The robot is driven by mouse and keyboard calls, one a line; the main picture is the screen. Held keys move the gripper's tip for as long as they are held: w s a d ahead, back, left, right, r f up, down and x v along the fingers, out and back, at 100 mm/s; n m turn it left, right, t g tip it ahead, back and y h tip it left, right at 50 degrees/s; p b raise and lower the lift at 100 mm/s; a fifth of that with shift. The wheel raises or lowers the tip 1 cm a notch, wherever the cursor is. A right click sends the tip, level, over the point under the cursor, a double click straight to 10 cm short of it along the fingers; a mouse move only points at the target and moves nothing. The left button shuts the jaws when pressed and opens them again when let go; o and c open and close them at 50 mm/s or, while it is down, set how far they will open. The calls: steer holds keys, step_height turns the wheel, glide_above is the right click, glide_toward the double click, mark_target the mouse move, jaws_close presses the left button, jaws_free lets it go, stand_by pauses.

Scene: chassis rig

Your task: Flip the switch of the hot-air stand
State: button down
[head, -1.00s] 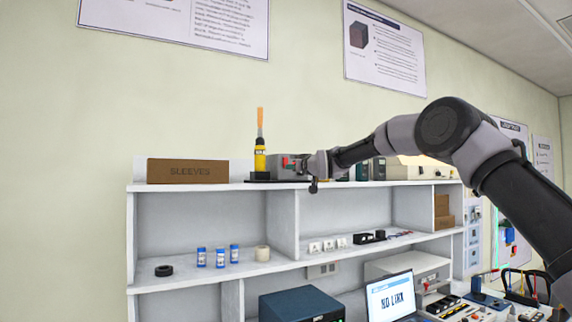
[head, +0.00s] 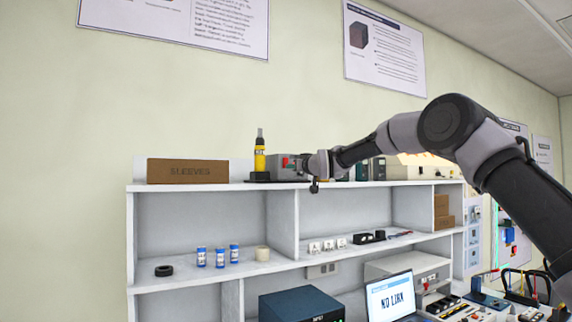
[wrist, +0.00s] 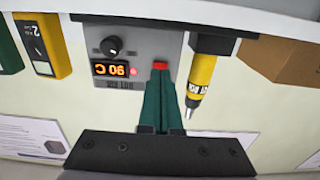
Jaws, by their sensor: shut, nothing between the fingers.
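The hot-air stand (head: 287,172) is a grey box on the top shelf, with a yellow hot-air tool (head: 260,160) upright beside it on its left. In the wrist view, the stand's face (wrist: 128,42) has a black knob (wrist: 112,46), a lit orange display (wrist: 110,69) and a red switch (wrist: 160,65). No orange plume shows above the tool's nozzle. My gripper (wrist: 159,78) is shut and empty, its green fingers' tips right at the red switch. Whether they touch it, and the lever's exact position, I cannot tell. In the head view, my gripper (head: 304,165) is in front of the stand's right side.
A brown SLEEVES box (head: 192,171) stands left of the tool. Dark green and yellow instruments (wrist: 42,45) stand on the stand's other side. The white shelf unit (head: 215,187) has small items lower down, with a laptop (head: 391,297) below right.

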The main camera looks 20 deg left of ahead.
steer(key=v, duration=0.6)
stand_by(0.5)
steer(key=s+d+m+g+h, duration=0.1)
steer(key=s+d+m+h, duration=0.45)
steer(key=d, duration=1.05)
steer(key=s+d+m+h, duration=0.1)
steer(key=s+d+h, duration=0.2)
steer(key=s+d, duration=0.85)
steer(key=s+d+f+m+g, duration=0.1)
steer(key=s+d+f+m, duration=0.1)
steer(key=s+d+f, duration=0.2)
steer(key=s+d+f+m+g+h, duration=0.1)
steer(key=s+d+f, duration=0.4)
steer(key=s+d, duration=0.5)
steer(key=s+d+f+m+g+h, duration=0.1)
steer(key=s+d+f+m+g, duration=0.1)
steer(key=s+d, duration=0.5)
steer(key=s+f+m, duration=0.1)
steer(key=s+f, duration=0.1)
steer(key=s, duration=0.1)
steer(key=shift+s+f+m+g, duration=0.3)
steer(key=shift+f+m+g, duration=0.05)
steer(key=shift+g, duration=0.05)
steer(key=shift+w+d, duration=0.1)
